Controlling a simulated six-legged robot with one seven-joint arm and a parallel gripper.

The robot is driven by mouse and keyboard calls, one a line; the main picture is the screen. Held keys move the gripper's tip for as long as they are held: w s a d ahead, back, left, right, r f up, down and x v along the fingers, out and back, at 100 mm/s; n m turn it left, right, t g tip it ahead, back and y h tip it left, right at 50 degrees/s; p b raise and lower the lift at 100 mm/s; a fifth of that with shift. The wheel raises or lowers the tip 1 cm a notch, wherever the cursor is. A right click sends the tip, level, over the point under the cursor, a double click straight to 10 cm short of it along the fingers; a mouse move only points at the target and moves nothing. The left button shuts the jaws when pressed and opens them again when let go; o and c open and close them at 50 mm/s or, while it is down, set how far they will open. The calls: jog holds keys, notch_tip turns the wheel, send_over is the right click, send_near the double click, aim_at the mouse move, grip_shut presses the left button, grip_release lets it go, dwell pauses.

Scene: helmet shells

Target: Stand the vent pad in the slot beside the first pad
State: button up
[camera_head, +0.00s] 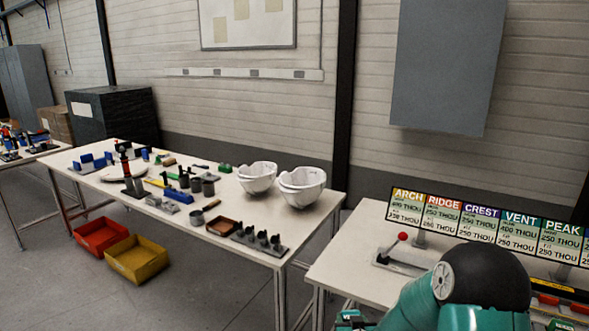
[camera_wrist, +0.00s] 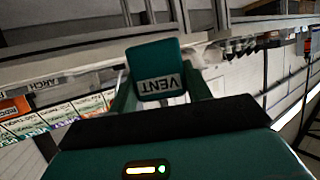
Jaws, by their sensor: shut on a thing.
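The vent pad (camera_wrist: 153,58) is a dark teal block with a white VENT label, upside down in the wrist view. My gripper (camera_wrist: 158,78) is shut on it, with one finger on each side. The pad is held out in front of the palm, and no surface is clearly seen touching it. In the head view the pad and my fingers cannot be made out; my arm fills the lower right. I cannot pick out the slot or the first pad in either view.
A sign board (camera_head: 480,223) with ARCH, RIDGE, CREST, VENT and PEAK panels stands on the right table (camera_head: 345,245). A red-knobbed lever (camera_head: 402,238) is beside it. The left table holds white helmet shells (camera_head: 302,187) and several small parts. Red (camera_head: 100,236) and yellow (camera_head: 137,260) bins are below.

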jog(key=shift+s+a+f, duration=0.1)
jog(key=shift+a+f, duration=0.05)
jog(key=shift+a, duration=0.4)
jog(key=s+d+r+m+h, duration=0.15)
jog(key=d+r, duration=0.25)
jog(key=d, duration=0.7)
jog(key=d+r+m+h, duration=0.1)
jog(key=d+r+h, duration=0.15)
jog(key=d, duration=0.75)
jog(key=s+d+r+m+g+h, duration=0.1)
jog(key=s+d+r, duration=0.2)
jog(key=d, duration=0.6)
jog(key=s+d+r+m+g+h, duration=0.1)
jog(key=s+d+r, duration=0.3)
jog(key=d, duration=0.6)
jog(key=s+m, duration=0.1)
jog(key=s, duration=0.1)
jog(key=shift+s+r, duration=0.25)
jog(key=shift+s, duration=0.05)
jog(key=shift+f+h, duration=0.1)
jog(key=shift+h, duration=0.2)
